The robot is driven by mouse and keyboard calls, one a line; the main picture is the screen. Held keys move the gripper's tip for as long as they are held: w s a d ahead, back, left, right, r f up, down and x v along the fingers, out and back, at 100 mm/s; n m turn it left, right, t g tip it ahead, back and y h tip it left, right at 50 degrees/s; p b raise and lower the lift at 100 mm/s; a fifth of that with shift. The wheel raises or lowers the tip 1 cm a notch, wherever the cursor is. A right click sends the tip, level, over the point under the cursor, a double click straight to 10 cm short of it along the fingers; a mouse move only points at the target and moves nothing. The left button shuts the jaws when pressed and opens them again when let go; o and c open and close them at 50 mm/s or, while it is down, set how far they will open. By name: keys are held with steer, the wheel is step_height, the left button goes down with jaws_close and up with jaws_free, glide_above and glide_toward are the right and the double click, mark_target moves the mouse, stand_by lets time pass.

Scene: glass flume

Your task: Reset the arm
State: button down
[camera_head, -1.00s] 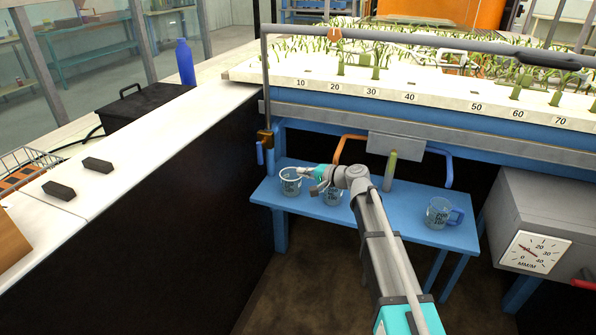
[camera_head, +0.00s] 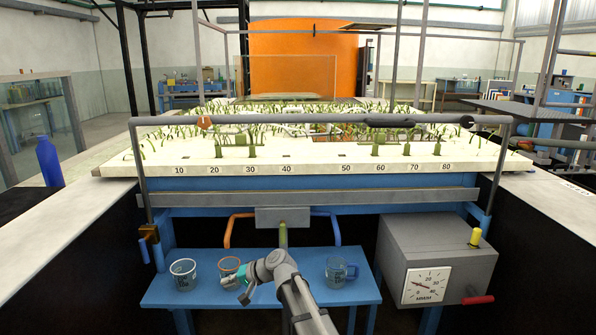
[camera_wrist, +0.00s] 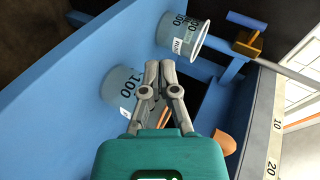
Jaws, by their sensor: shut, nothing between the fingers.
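My arm reaches up from the bottom of the head view.
The blue bench (camera_head: 205,295) also bears a blue-handled measuring jug (camera_head: 338,271) at right. A grey box with a dial (camera_head: 436,250) stands right of it. Above is the white planted flume bed (camera_head: 300,170) with a grey rail. A blue bottle (camera_head: 48,162) stands far left.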

steer(key=s+d+f+g+h, duration=0.1)
steer(key=s+d+f+h, duration=0.4)
steer(key=d, duration=0.8)
steer(key=s+d+f+g+h, duration=0.1)
steer(key=s+d+h, duration=0.2)
steer(key=s+d, duration=0.75)
steer(key=s+d+f+h, duration=0.3)
steer(key=d+f+h, duration=0.1)
steer(key=d, duration=1.1)
step_height(320, 180, up, 30)
steer(key=p, duration=2.9)
steer(key=shift+w+a+f, duration=0.15)
steer(key=shift+a+f, duration=0.05)
steer(key=shift+a, duration=0.05)
